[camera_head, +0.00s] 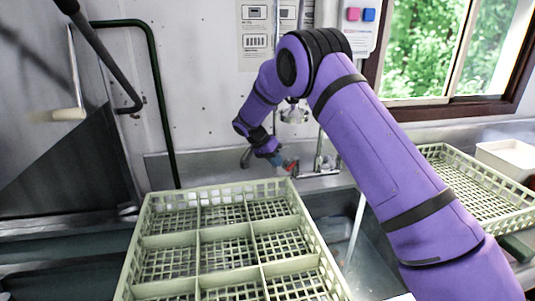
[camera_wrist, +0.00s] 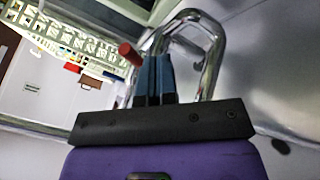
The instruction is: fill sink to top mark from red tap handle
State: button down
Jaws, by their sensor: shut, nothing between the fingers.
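The chrome tap (camera_head: 322,160) stands at the back of the sink, and its curved spout (camera_wrist: 212,45) shows large in the wrist view. The red tap handle (camera_wrist: 130,53) is just left of my fingertips in the wrist view; a small bit of red also shows beside them in the head view. My gripper (camera_wrist: 156,72) is shut and empty, close beside the handle; I cannot tell whether they touch. A pale stream of water (camera_head: 354,230) runs down into the steel sink (camera_head: 375,262). My arm and the rack hide much of the sink, and I cannot make out the top mark.
A pale green dish rack (camera_head: 140,243) covers the front middle. Another rack (camera_head: 443,153) and a white tub (camera_head: 508,157) stand at the right below the window. A dark green pipe (camera_head: 162,105) runs down the wall at left, near a hanging black hose arm (camera_head: 103,55).

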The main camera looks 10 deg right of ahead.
aim_at(288, 168)
jog(key=shift+s+d+f, duration=0.2)
jog(key=shift+s+d, duration=0.5)
jog(key=shift+d, duration=0.1)
jog(key=shift+s, duration=0.15)
jog(key=s+n+t, duration=0.1)
jog(key=d+n+t, duration=0.1)
jog(key=n, duration=0.1)
jog(key=shift+s, duration=0.35)
jog(key=n, duration=0.1)
jog(key=s+d+n+t, duration=0.1)
jog(key=n, duration=0.1)
jog(key=shift+d+y, duration=0.1)
jog(key=shift+y, duration=0.2)
jog(key=shift+s+d+n+t, duration=0.4)
jog(key=shift+d+n+t, duration=0.3)
jog(key=shift+n, duration=0.1)
jog(key=shift+d, duration=0.2)
